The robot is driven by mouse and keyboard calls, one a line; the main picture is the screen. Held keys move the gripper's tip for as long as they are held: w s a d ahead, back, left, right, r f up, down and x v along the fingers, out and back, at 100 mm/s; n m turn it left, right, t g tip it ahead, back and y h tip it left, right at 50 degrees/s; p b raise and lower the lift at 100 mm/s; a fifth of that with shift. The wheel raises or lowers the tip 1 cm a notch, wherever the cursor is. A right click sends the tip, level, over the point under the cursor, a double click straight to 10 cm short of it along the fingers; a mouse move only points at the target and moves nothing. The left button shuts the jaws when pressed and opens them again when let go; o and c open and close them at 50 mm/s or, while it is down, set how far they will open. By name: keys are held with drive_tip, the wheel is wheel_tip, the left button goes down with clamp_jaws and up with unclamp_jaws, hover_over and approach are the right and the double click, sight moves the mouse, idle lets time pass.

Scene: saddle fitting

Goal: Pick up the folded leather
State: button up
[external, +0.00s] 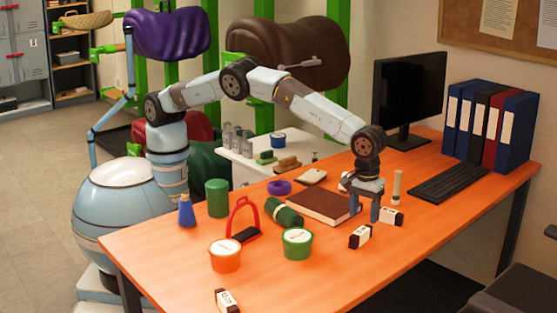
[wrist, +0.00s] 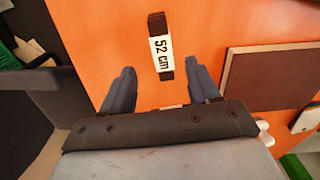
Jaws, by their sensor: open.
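A small dark folded leather (wrist: 161,47) with a white band reading "52 cm" lies on the orange table just beyond my fingertips in the wrist view. It seems to be the banded piece (external: 360,236) in front of my gripper in the external view. A similar banded piece (external: 391,217) lies just right of my fingers, and another (external: 227,301) is at the near left table edge. My gripper (external: 368,208) points down, open and empty, low over the table. In the wrist view its fingers (wrist: 160,78) stand apart; a pale sliver shows between them, mostly hidden.
A flat brown book-like panel (external: 317,206) lies left of my gripper. A pale upright cylinder (external: 397,187) and a keyboard (external: 447,181) are to the right. Tubs, a red-handled item and a green roll (external: 285,212) crowd the left. The near right table is clear.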

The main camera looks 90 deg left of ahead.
sight(362, 231)
drive_tip(key=shift+a+f, duration=0.2)
drive_tip(key=shift+f, duration=3.3)
drive_tip(key=shift+c, duration=0.2)
clamp_jaws()
drive_tip(key=shift+r, duration=0.1)
drive_tip(key=shift+r, duration=0.35)
wheel_tip(362, 231, up, 2)
drive_tip(key=s+a+r, duration=0.7)
drive_tip(key=s+r, duration=0.3)
drive_tip(key=s, duration=0.2)
